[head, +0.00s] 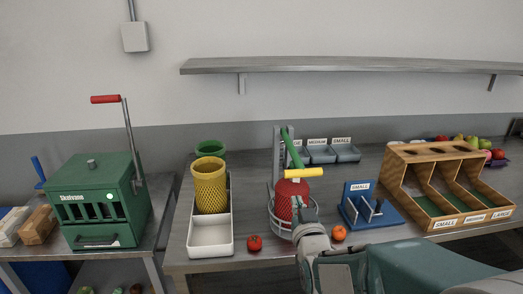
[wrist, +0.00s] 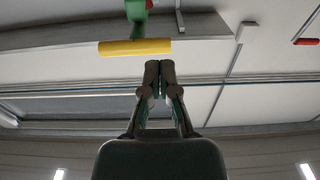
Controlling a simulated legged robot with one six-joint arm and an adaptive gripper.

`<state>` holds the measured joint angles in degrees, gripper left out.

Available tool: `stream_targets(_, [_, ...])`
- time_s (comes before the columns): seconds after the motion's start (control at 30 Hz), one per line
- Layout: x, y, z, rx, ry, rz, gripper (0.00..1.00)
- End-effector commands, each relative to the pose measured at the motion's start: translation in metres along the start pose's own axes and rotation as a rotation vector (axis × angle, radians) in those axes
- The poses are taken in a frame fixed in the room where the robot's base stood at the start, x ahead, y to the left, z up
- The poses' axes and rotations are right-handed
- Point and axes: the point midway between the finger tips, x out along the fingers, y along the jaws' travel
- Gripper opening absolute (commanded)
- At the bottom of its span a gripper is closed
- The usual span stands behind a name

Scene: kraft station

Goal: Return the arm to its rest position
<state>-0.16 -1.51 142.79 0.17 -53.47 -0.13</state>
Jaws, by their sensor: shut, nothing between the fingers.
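My gripper (head: 304,220) is in front of the red press or peeler device in the head view, its fingers near the red bulb (head: 289,197). In the wrist view my gripper (wrist: 160,68) is shut and empty, its two fingertips together. It points up toward the wall and shelf. A yellow handle (head: 304,173) on a green lever (head: 291,149) rises above the bulb; the yellow handle also shows in the wrist view (wrist: 135,47), just beyond the fingertips. Whether the gripper touches the device cannot be told. My forearm covers the table's front right part.
A tomato (head: 254,243) and an orange fruit (head: 339,233) lie near the table's front edge. A blue stand (head: 388,215) and a wooden sorting box (head: 436,160) stand to the right. A white tray (head: 212,250) and yellow basket (head: 210,187) stand left. A green machine (head: 92,172) is farther left.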

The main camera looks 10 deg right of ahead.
Motion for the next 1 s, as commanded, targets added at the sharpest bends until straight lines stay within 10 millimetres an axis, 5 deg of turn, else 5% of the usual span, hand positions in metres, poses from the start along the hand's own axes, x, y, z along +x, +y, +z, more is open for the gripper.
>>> stream_targets(0.47, [-0.075,0.000,0.003,0.001,-0.509,-0.001,0.00])
stream_targets(1.0, [-0.226,0.001,0.009,0.001,-1.057,0.000,0.00])
